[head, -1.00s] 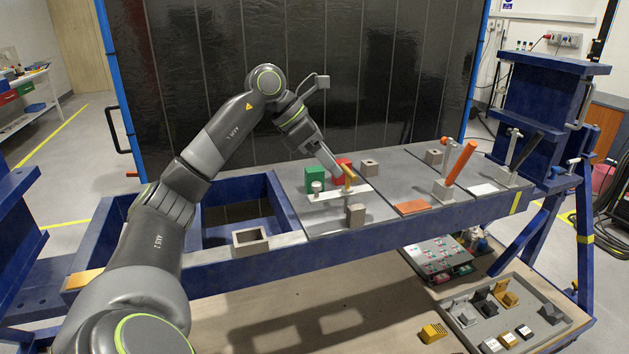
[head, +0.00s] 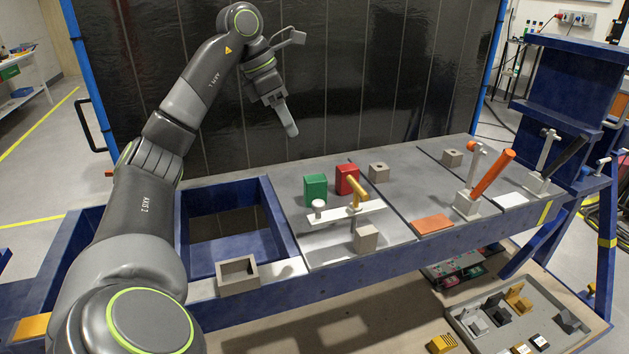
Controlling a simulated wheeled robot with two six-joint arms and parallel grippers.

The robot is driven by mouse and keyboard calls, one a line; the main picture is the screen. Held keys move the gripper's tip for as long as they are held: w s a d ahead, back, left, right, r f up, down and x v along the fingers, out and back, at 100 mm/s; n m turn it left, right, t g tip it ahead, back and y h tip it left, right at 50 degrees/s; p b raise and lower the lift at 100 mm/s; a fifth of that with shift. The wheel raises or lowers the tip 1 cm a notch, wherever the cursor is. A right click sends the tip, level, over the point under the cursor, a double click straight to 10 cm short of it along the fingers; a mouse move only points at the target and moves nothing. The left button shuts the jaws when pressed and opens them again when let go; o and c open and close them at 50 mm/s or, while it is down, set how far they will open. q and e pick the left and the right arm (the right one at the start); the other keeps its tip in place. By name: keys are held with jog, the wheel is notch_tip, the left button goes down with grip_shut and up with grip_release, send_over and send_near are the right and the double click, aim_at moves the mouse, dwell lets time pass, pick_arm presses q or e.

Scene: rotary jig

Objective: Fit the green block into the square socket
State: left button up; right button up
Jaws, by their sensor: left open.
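The green block (head: 316,187) stands on the grey fixture plate, just left of a red block (head: 346,179). A square frame with a hollow middle (head: 238,276) sits on the front left rail of the blue jig; it looks like the square socket. My left gripper (head: 290,131) is open and empty, raised in front of the black panel. It is above and left of the blocks, clear of the plate. My right gripper is not in view.
A white bar with a yellow handle (head: 356,195) and a white knob (head: 318,207) lies in front of the blocks. A grey-brown cube (head: 366,239) stands nearer the front edge. Orange (head: 492,173) and black levers rise to the right. A rectangular opening (head: 225,230) lies left.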

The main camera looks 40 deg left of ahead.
pick_arm(q)
jog(key=p, duration=0.1)
send_near(314, 177)
jog(key=f, duration=0.1)
jog(key=x, duration=0.3)
jog(key=shift+w+d+f+p, duration=0.15)
jog(key=shift+w+f+p, duration=0.1)
jog(key=shift+w+p, duration=0.2)
jog(key=shift+w+f, duration=0.1)
jog(key=shift+f, duration=0.25)
jog(key=shift+d+f, duration=0.25)
jog(key=shift+f, duration=0.1)
jog(key=p+x, duration=0.2)
jog(key=x, duration=0.1)
jog(key=shift+f, duration=0.35)
jog(key=shift+w+d+f, duration=0.1)
jog(key=shift+d+f, duration=0.05)
jog(key=shift+f, duration=0.35)
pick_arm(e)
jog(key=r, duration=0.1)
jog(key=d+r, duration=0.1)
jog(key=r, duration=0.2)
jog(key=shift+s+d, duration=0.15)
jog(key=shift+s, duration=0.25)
pick_arm(q)
jog(key=shift+c, duration=0.9)
grip_shut()
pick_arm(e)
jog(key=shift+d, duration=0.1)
